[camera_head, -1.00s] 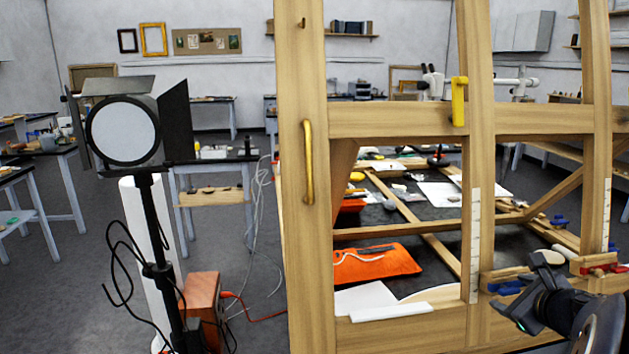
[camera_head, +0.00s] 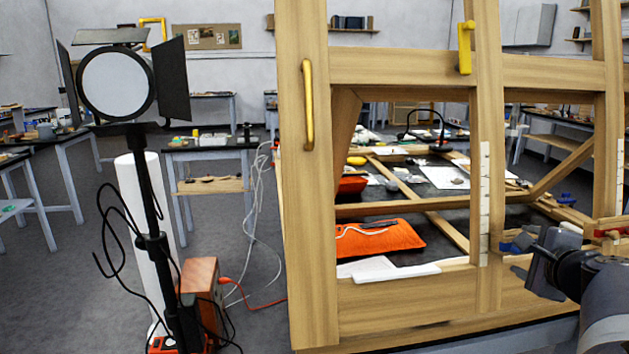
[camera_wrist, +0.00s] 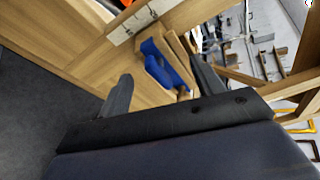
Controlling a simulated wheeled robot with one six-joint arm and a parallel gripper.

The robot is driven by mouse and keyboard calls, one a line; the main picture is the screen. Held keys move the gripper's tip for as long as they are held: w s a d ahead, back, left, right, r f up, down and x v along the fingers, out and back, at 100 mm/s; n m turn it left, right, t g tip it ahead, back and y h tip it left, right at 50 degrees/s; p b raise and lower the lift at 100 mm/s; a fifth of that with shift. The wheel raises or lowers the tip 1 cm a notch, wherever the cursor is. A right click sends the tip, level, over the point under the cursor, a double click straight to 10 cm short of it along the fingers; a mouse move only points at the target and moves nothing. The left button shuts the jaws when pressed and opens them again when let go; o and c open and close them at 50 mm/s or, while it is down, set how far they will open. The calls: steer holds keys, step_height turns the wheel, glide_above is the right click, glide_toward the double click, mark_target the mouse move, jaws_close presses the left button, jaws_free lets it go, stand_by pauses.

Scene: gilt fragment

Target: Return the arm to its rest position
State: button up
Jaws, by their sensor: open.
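My gripper (camera_head: 533,268) is at the lower right of the head view, in front of the wooden frame (camera_head: 385,295). Its jaws are open, and I see nothing held in them. In the wrist view my gripper (camera_wrist: 160,88) shows its two dark fingers spread apart. A blue clamp (camera_wrist: 160,66) on the wooden frame appears between and beyond the fingers. I cannot tell the exact gap between fingers and frame. My arm runs off the right edge of the head view.
A studio lamp (camera_head: 117,85) on a black stand is at the left, with loose cables and an orange-brown box (camera_head: 201,290). An orange cushion (camera_head: 380,238) lies behind the frame. Yellow handles (camera_head: 308,105) are on the frame. Grey floor is open at left.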

steer(key=shift+f+n+t+b, duration=0.1)
steer(key=shift+n+t+b, duration=0.45)
steer(key=shift+n+b, duration=1.45)
steer(key=shift+f+n+t+b, duration=0.1)
steer(key=shift+n+t+b, duration=0.45)
steer(key=shift+n+b, duration=1.45)
